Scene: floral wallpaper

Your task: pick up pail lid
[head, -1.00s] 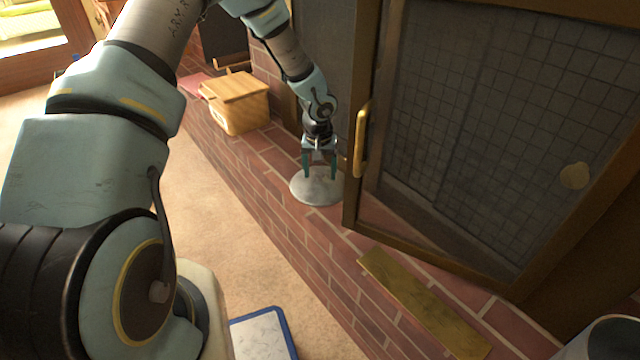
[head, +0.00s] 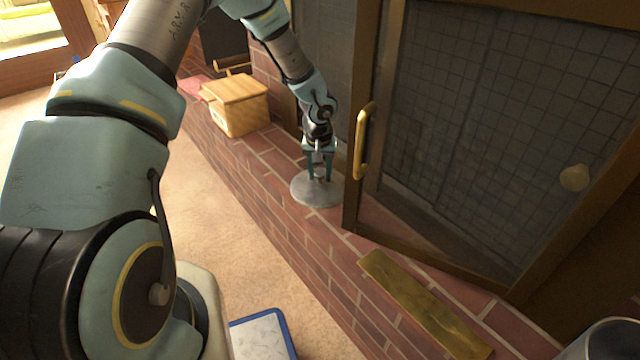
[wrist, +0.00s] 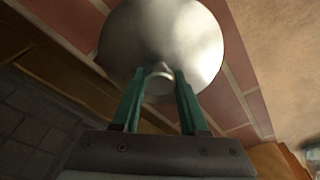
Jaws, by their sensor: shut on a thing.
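The pail lid (head: 316,194) is a round grey metal disc lying on the brick ledge, beside the framed mesh door. My gripper (head: 320,176) is over the lid, pointing down, with its green fingers shut on the lid's small knob. In the wrist view the lid (wrist: 160,35) fills the top middle, and the knob (wrist: 160,82) sits between the fingertips of my gripper (wrist: 159,98). Whether the lid is lifted off the bricks at all I cannot tell.
The mesh door with its brass handle (head: 362,140) stands close to the right of my gripper. A wooden box (head: 240,105) is behind left on the ledge. A wooden plank (head: 425,303) lies nearer on the bricks. A blue-edged tray (head: 262,335) is on the carpet.

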